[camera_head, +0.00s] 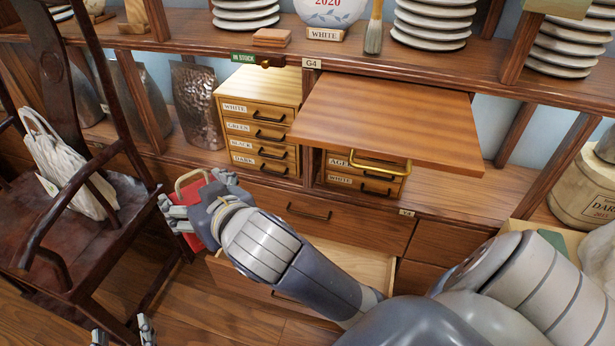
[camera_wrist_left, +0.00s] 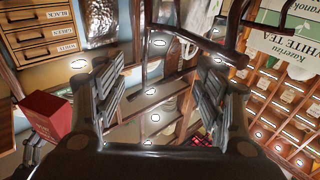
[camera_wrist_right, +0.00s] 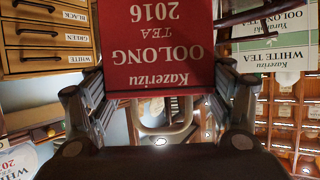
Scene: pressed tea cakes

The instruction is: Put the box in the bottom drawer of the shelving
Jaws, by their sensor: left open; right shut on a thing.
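The red box (camera_head: 196,240), with a pale handle, is held by my right gripper (camera_head: 190,208) left of the shelving (camera_head: 460,190). The right wrist view shows its "Oolong Tea 2016" label (camera_wrist_right: 158,45) upside down between the fingers, with the handle below. In the left wrist view the box (camera_wrist_left: 48,115) is at the left. My left gripper (camera_head: 123,338) is open and empty at the bottom left of the head view. A low drawer (camera_head: 375,268) of the shelving is pulled open; its pale inside shows partly, and my right arm hides much of it.
A brown panel (camera_head: 390,118) with a brass handle sticks out above the drawers. A small labelled cabinet (camera_head: 262,122) stands beside it. A dark wooden chair (camera_head: 70,200) with a white bag (camera_head: 70,160) is at the left. Bare floor (camera_head: 190,305) lies below the box.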

